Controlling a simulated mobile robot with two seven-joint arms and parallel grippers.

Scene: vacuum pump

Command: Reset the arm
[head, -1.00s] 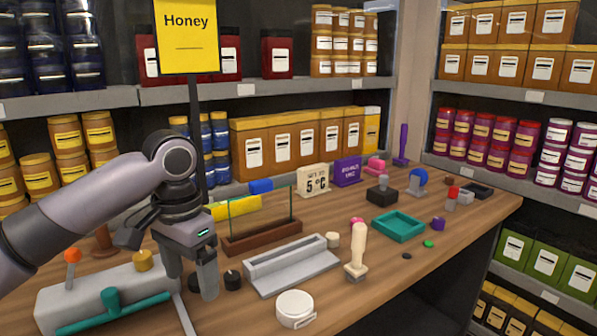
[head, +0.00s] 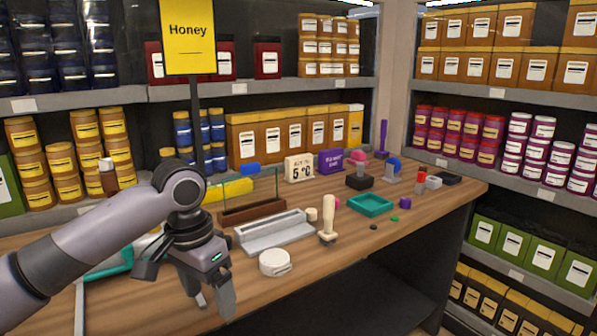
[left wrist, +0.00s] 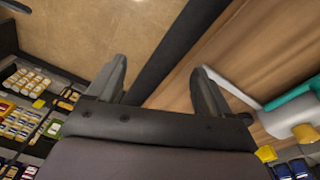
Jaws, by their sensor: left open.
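My left gripper (head: 214,298) hangs at the lower left of the head view, fingers down and apart, with nothing between them. It is by the front edge of the wooden table (head: 345,262). In the left wrist view its two fingers (left wrist: 160,82) are spread, with the dark table edge (left wrist: 172,52) running between them and bare floor to the left. The grey pump with a teal handle (left wrist: 292,94) lies to the right there, apart from the fingers. In the head view my arm hides most of the pump; some teal (head: 112,268) shows. My right gripper is not in view.
A white round container (head: 275,263), a grey tray (head: 273,232), a cream-handled stamp (head: 327,220) and a teal tray (head: 370,205) stand on the table right of my gripper. A yellow Honey sign (head: 187,37) rises behind my arm. Stocked shelves line the back and right.

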